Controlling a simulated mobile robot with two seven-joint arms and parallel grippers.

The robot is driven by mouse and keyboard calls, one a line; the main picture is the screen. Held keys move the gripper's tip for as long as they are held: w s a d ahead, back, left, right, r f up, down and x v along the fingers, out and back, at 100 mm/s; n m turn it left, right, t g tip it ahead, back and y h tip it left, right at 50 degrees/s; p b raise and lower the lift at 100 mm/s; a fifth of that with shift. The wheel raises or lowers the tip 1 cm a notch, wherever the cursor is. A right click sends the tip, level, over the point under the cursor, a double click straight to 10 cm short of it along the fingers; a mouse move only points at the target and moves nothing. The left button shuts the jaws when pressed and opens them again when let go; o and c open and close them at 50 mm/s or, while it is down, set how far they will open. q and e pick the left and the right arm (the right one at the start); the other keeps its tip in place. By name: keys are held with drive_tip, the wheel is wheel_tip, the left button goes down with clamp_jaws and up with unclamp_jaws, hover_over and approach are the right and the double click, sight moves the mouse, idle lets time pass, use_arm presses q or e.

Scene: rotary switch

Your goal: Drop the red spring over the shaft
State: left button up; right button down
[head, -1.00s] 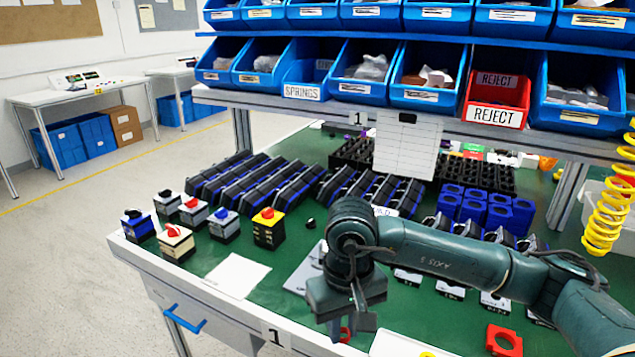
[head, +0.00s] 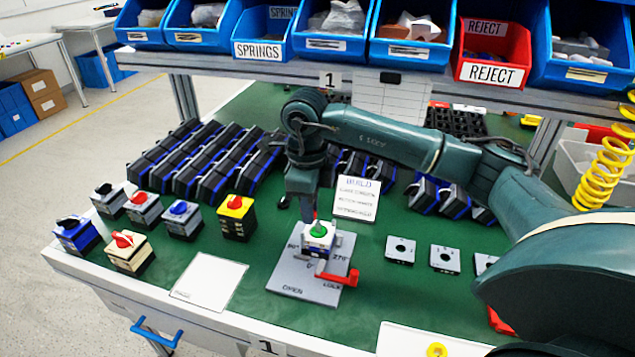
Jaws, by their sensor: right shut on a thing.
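My right gripper (head: 308,212) points straight down over the small switch body (head: 319,236), which has a white and green top and sits in the grey fixture plate (head: 290,279). The gripper is shut, and a tiny spot of red, the red spring (head: 316,222), shows at its fingertips just above the green part. The spring is mostly hidden by the fingers and too small to show its coils. The shaft cannot be made out beneath it. Whether the spring touches the switch cannot be told. My left gripper is not in view.
The fixture has a red lever (head: 340,278) at its right. Several finished switches (head: 180,218) stand at left, beside a white sheet (head: 209,281). A build card (head: 358,198) stands behind the fixture. Blue bins, including the SPRINGS bin (head: 258,50), and a red REJECT bin (head: 490,72) hang above.

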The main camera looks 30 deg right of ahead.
sight(318, 222)
use_arm(q)
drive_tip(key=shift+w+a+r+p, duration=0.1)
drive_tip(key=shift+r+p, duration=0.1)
drive_tip(key=shift+p, duration=0.1)
use_arm(e)
drive_tip(key=d+m, duration=0.1)
drive_tip(key=m, duration=0.2)
drive_tip(key=w+d+r+m, duration=0.1)
drive_tip(key=m, duration=0.2)
drive_tip(key=w+d+m, duration=0.1)
drive_tip(key=m, duration=0.2)
drive_tip(key=shift+w+d+r+m, duration=0.15)
drive_tip(key=shift+r+m, duration=0.1)
drive_tip(key=shift+m, duration=0.05)
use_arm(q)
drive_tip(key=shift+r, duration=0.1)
use_arm(e)
drive_tip(key=shift+f+b, duration=0.55)
drive_tip(key=shift+f, duration=0.35)
drive_tip(key=shift+f+b, duration=0.9)
drive_tip(key=shift+f, duration=0.5)
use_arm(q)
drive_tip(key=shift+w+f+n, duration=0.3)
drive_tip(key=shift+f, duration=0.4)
use_arm(e)
drive_tip(key=shift+f, duration=0.15)
